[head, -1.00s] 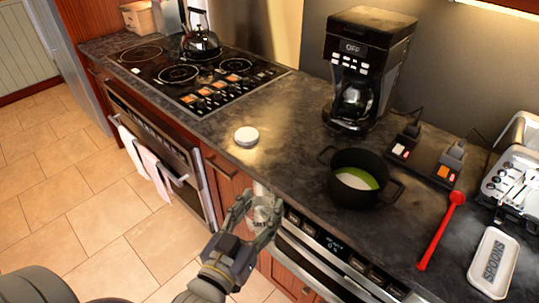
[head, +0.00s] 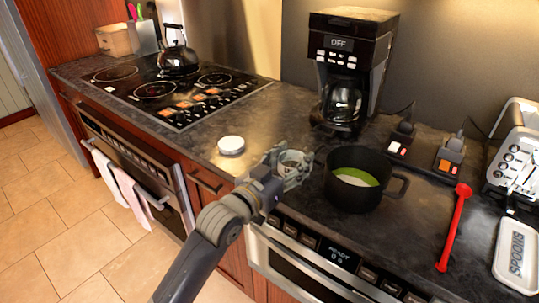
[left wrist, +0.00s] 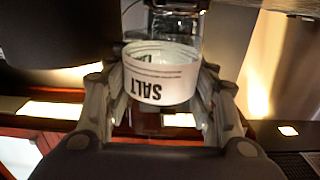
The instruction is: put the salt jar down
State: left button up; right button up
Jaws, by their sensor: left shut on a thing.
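My left gripper (head: 287,168) is shut on the salt jar (head: 292,157), just left of the black pot in the head view. The jar is clear with a white band; its top is open. In the left wrist view the salt jar (left wrist: 162,78) sits between the fingers, with the word SALT upside down. The jar is over the dark counter (head: 200,128) near its front edge; I cannot tell whether its base touches. A round white lid (head: 231,145) lies on the counter to the left. My right gripper is not in view.
The black pot (head: 345,197) holds something white and green, close to the jar. A coffee maker (head: 350,60) stands behind. A red spoon (head: 454,228) and a spoon rest (head: 516,255) lie right. The stovetop (head: 170,90) is far left. Bare counter lies around the lid.

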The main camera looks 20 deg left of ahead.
pick_arm(q)
jog(key=w+a, duration=0.5)
jog(key=w+a+f, duration=0.1)
jog(key=w+a, duration=0.1)
jog(key=shift+w+a, duration=0.2)
jog(key=shift+w, duration=0.1)
jog(key=shift+w+a, duration=0.3)
jog(key=shift+w+f, duration=0.1)
jog(key=shift+f, duration=1.7)
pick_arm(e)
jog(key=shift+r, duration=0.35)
pick_arm(q)
jog(key=o, duration=1.1)
jog(key=shift+f, duration=0.1)
jog(key=shift+c, duration=0.2)
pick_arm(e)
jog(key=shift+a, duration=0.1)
